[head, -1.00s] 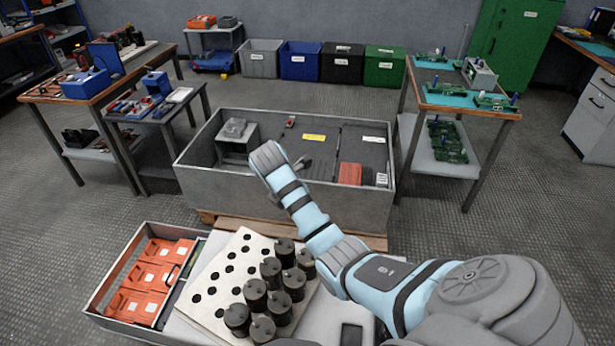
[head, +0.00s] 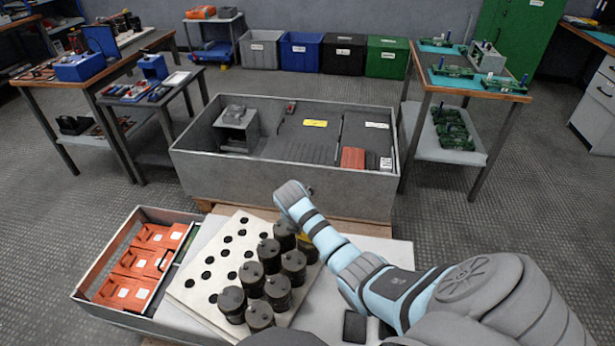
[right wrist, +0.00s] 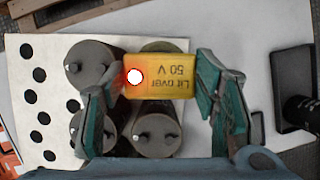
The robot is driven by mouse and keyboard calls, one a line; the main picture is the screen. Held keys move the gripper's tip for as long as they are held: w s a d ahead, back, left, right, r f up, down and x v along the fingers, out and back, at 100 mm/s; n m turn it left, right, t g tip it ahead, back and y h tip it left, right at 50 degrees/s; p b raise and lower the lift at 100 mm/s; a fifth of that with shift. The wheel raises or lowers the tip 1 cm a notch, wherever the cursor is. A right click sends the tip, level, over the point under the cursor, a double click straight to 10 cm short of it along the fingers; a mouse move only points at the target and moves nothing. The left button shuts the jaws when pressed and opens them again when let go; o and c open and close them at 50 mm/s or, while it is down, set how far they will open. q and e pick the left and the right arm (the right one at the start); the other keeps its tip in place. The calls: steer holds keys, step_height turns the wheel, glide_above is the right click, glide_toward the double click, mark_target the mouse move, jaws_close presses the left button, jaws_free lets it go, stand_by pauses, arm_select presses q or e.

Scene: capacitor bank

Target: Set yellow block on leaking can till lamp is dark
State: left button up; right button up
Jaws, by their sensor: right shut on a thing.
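My right gripper (right wrist: 162,82) is shut on a yellow block (right wrist: 160,82) marked "Lit over 50 V" in the right wrist view. The block's round lamp (right wrist: 134,77) glows white with a red rim. The block is over a can (right wrist: 158,46) that it partly hides; I cannot tell whether they touch. Several dark cans (head: 278,287) stand upright in a white board with round holes (head: 212,265). In the head view a sliver of yellow shows beside the far cans, mostly behind my arm. I cannot make out which can leaks. My left gripper is not in view.
A grey bin with orange modules (head: 143,262) stands left of the board. A large grey crate (head: 285,180) stands behind it. A dark cylinder (right wrist: 300,112) and a dark flat piece (right wrist: 294,80) are to the right in the wrist view.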

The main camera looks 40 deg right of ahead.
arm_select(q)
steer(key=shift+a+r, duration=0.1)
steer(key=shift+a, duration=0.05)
arm_select(e)
steer(key=o, duration=1.4)
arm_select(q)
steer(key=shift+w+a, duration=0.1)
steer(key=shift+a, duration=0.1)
arm_select(e)
steer(key=shift+r, duration=0.15)
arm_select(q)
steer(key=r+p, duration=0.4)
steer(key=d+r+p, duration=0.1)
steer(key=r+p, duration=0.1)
arm_select(e)
steer(key=v, duration=1.2)
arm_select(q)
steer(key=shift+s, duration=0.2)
